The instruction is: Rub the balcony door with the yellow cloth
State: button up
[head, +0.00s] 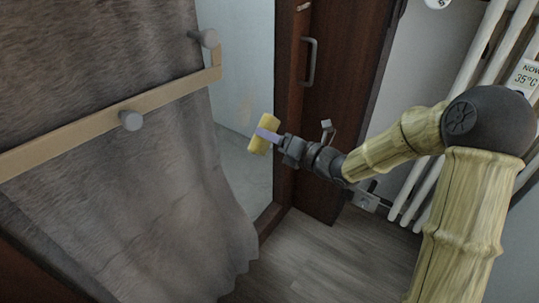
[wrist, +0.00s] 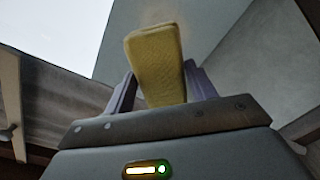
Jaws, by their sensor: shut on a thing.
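The yellow cloth (head: 269,122) is a small block-like pad held out in front of the arm. In the wrist view the cloth (wrist: 155,62) stands up between two purple fingers. My gripper (head: 266,136) is shut on it. The balcony door (head: 340,65) has dark brown wood and a grey pull handle (head: 311,62). A pale grey-blue panel (head: 238,70) shows left of the brown wood, with a faint brownish smudge (head: 246,114). The cloth overlaps this panel in the head view. I cannot tell whether it touches it.
A grey curtain (head: 110,190) hangs at left, crossed by a wooden rail with round grey knobs (head: 131,120). Wooden floor (head: 320,262) shows clear below the door.

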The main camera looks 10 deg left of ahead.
jog(key=shift+s+a+g, duration=0.25)
jog(key=shift+s+g, duration=0.15)
jog(key=shift+a, duration=0.15)
jog(key=p+x, duration=0.1)
jog(key=x, duration=0.4)
jog(key=shift+w+a+r, duration=0.1)
jog(key=shift+w+a, duration=0.1)
jog(key=shift+a, duration=0.15)
jog(key=shift+b+x, duration=0.4)
jog(key=shift+x, duration=0.4)
dwell(0.8)
jog(key=shift+w, duration=0.1)
jog(key=shift+w+d, duration=0.35)
jog(key=shift+w, duration=0.45)
jog(key=shift+w+d, duration=0.4)
jog(key=shift+w, duration=0.35)
